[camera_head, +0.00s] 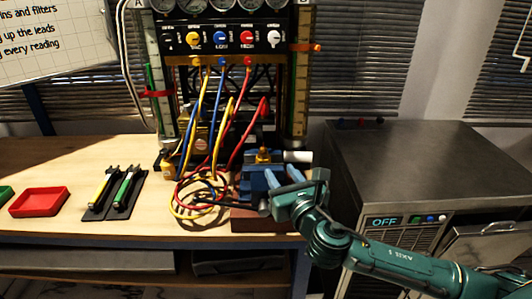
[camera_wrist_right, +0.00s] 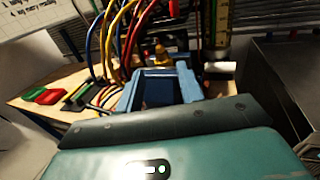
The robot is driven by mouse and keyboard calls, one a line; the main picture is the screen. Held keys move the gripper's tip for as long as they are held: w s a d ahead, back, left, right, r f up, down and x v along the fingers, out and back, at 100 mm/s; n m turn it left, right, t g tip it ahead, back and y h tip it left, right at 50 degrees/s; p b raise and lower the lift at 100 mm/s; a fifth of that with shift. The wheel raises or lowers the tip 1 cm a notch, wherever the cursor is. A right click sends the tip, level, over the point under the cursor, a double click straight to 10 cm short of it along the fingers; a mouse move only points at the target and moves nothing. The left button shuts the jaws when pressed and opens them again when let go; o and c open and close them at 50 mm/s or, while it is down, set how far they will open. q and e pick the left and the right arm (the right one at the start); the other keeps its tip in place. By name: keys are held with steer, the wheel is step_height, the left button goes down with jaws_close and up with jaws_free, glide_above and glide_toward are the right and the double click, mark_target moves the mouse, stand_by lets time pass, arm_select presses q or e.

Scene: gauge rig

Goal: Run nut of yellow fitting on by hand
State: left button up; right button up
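A small yellow fitting (camera_head: 263,156) stands upright at the back of the blue vise-like block (camera_head: 252,182). It also shows beyond my fingers in the right wrist view (camera_wrist_right: 161,55). Its nut and thread are too small to make out. My right gripper (camera_head: 284,180) is at the front of the blue block, nearer than the fitting and apart from it. Its two blue fingers (camera_wrist_right: 158,92) stand apart, with nothing seen held between them. My left gripper is not in view.
Yellow, blue and red hoses (camera_head: 213,125) hang from the gauge panel (camera_head: 222,38) and coil left of the block. A white cylinder (camera_head: 298,156) lies right of the fitting. Two tools on a dark mat (camera_head: 127,207) and a red tray (camera_head: 40,202) are left. A grey cabinet (camera_head: 420,150) stands right.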

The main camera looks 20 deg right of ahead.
mark_target(264, 150)
steer(key=w, duration=1)
steer(key=shift+a, duration=0.3)
jaws_close()
